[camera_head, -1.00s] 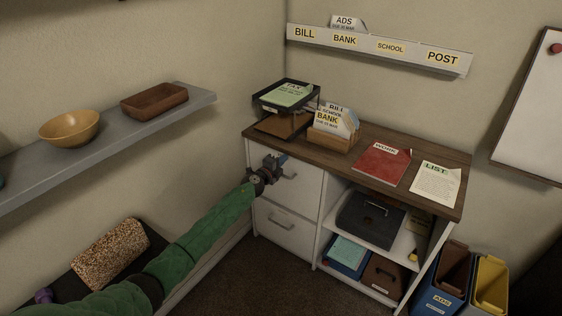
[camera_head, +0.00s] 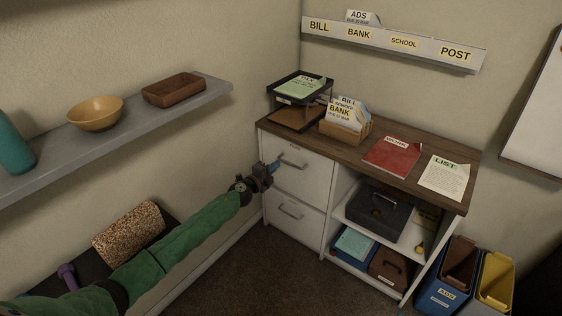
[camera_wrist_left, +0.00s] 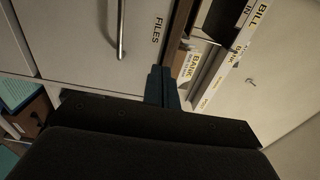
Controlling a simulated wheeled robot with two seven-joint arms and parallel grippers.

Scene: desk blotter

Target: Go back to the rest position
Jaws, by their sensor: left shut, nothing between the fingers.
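My left gripper (camera_head: 276,166) is shut and empty, just in front of the upper drawer (camera_head: 299,176) of the white cabinet, near its left edge. Whether it touches the drawer front cannot be told. In the left wrist view its two dark fingertips (camera_wrist_left: 162,84) are together, with the drawer front labelled FILES (camera_wrist_left: 90,35) and its bar handle (camera_wrist_left: 120,30) to the left of them. Both drawers look shut in the head view. My right gripper is not in view.
A wall shelf (camera_head: 140,125) with a yellow bowl (camera_head: 95,113) and a brown tray (camera_head: 174,90) runs above my left arm. The desk top (camera_head: 385,135) carries a letter tray (camera_head: 300,88), card holder (camera_head: 345,130), red folder (camera_head: 392,157) and list. Bins (camera_head: 445,285) stand at right.

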